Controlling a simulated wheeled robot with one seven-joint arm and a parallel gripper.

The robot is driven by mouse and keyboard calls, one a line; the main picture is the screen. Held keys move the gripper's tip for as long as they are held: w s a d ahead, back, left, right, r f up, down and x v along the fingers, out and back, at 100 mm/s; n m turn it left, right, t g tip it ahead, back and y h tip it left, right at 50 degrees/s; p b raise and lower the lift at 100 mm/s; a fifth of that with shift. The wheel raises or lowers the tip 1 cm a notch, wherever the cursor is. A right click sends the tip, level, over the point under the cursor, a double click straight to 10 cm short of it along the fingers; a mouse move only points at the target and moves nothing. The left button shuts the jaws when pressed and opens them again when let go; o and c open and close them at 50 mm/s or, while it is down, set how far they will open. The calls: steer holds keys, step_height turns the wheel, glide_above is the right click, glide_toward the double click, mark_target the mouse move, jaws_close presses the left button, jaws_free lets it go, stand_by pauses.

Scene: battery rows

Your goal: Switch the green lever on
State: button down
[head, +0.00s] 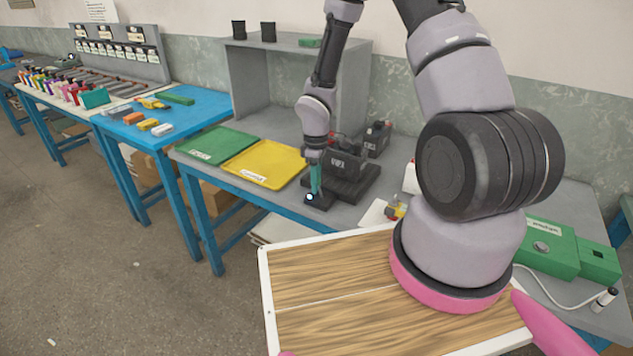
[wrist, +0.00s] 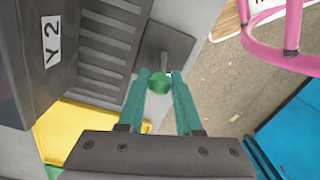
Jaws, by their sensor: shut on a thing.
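The green lever shows in the wrist view as a green knob (wrist: 159,84) on a grey stem, rising from a dark base plate (wrist: 172,50). In the head view the dark base (head: 320,203) lies at the front edge of the grey bench, with a small bright spot beside the fingertips. My gripper (head: 315,182) points down at it. Its teal fingers stand on either side of the knob, shut on it. The fingers hide most of the lever in the head view, so its tilt is hard to tell there.
A dark box with a white label (head: 343,162) stands on a ribbed dark base just behind the lever. A yellow tray (head: 262,165) and a green tray (head: 215,145) lie to the left. A grey open cabinet (head: 262,85) stands behind. The floor in front is clear.

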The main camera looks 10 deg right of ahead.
steer(key=shift+w+a+f+g+h, duration=0.25)
steer(key=shift+w+g+h, duration=0.05)
steer(key=shift+g+h, duration=0.4)
steer(key=c, duration=0.6)
jaws_free()
steer(key=r, duration=0.3)
steer(key=w+a+r, duration=0.1)
steer(key=r, duration=0.6)
steer(key=shift+w+a+r, duration=0.2)
steer(key=shift+w+r, duration=0.1)
steer(key=shift+w, duration=0.05)
